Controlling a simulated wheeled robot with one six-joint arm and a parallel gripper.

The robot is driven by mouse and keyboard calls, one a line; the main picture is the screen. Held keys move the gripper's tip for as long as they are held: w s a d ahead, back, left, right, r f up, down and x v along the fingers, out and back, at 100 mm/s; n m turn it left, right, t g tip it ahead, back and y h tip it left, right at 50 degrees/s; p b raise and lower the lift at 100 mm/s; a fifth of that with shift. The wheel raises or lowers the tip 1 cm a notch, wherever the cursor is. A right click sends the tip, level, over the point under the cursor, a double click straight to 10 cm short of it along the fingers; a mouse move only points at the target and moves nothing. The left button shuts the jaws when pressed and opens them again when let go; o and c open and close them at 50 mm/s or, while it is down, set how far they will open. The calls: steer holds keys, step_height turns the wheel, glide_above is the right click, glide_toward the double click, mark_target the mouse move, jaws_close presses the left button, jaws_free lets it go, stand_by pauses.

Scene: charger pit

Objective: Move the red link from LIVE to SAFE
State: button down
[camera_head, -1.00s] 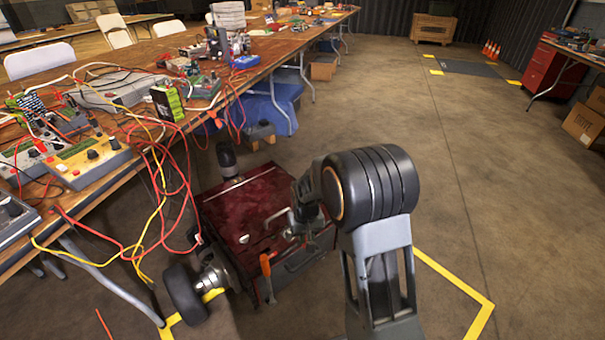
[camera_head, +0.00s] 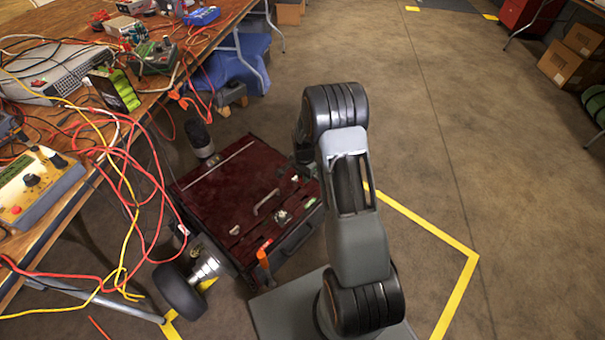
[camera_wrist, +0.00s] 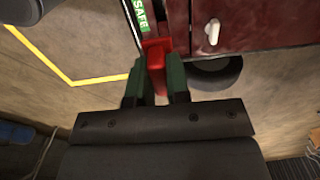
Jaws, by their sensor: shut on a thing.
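My gripper (camera_wrist: 155,80) shows in the wrist view with its two dark green fingers on either side of the red link (camera_wrist: 155,52), shut on it. The link lies beside the end of the green SAFE label (camera_wrist: 142,12) at the edge of the dark red machine (camera_wrist: 262,22). I cannot tell whether the link is seated there or held just off the surface. No LIVE label can be read.
A wheel (camera_head: 180,290) sticks out at the machine's near left. A table (camera_head: 75,225) with instruments and loose red and yellow cables runs along the left, some cables hanging close to the machine. Yellow tape (camera_head: 430,232) marks the floor.

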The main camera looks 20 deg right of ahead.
steer(key=b, duration=0.6)
glide_above(304, 194)
steer(key=s, duration=0.2)
steer(key=shift+a+f, duration=0.15)
steer(key=shift+f, duration=1.3)
steer(key=shift+a+f, duration=0.15)
steer(key=shift+f, duration=1.3)
steer(key=shift+a+f, duration=0.15)
steer(key=shift+f, duration=1.3)
steer(key=shift+f+b, duration=1)
steer(key=shift+f, duration=0.45)
steer(key=c, duration=1)
jaws_free()
step_height(304, 194, up, 14)
steer(key=p, duration=0.5)
steer(key=shift+p, duration=0.3)
